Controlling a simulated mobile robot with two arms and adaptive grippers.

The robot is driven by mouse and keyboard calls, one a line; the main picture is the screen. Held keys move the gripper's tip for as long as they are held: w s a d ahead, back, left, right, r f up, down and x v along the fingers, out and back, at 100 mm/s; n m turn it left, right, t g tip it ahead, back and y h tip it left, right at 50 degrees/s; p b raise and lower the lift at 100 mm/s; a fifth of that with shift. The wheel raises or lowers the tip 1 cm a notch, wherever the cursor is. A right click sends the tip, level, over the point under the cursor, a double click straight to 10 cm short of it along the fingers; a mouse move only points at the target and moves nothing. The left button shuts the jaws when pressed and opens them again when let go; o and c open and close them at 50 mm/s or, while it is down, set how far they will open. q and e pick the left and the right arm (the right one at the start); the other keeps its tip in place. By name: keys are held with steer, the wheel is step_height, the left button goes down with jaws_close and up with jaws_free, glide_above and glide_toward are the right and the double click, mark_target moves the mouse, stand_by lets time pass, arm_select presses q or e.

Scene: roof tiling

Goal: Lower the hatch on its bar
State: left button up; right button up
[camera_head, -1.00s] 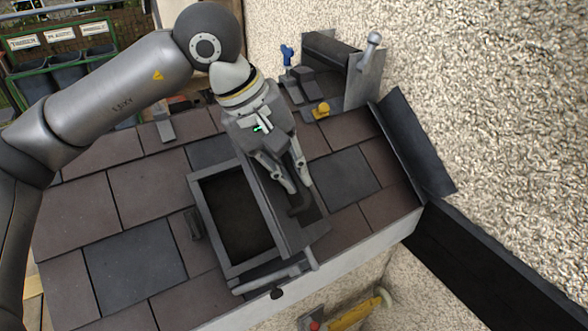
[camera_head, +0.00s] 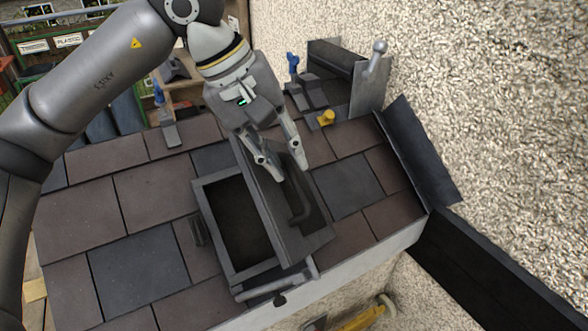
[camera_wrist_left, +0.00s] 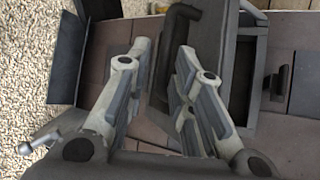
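The hatch frame (camera_head: 205,222) surrounds a dark rectangular opening in the tiled roof. The grey hatch lid (camera_head: 310,243) stands tilted along the opening's right side. A dark bent bar (camera_head: 302,212) lies against the lid's face; it also shows in the wrist view (camera_wrist_left: 172,45). My left gripper (camera_head: 290,172) is over the upper part of the lid, pointing down, its fingers spread apart. In the wrist view the fingers (camera_wrist_left: 160,95) stand apart with dark grey lid behind them; I cannot tell whether they touch it. My right gripper is not in view.
A yellow-knobbed piece (camera_head: 326,118), a blue-handled tool (camera_head: 293,65) and an upright metal plate (camera_head: 368,90) stand at the back near the rough wall. A dark flashing strip (camera_head: 418,150) borders the roof's right.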

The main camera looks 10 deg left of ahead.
arm_select(q)
steer(key=v, duration=0.6)
steer(key=shift+a+r, duration=0.25)
steer(key=shift+r, duration=0.1)
steer(key=shift+s, duration=0.1)
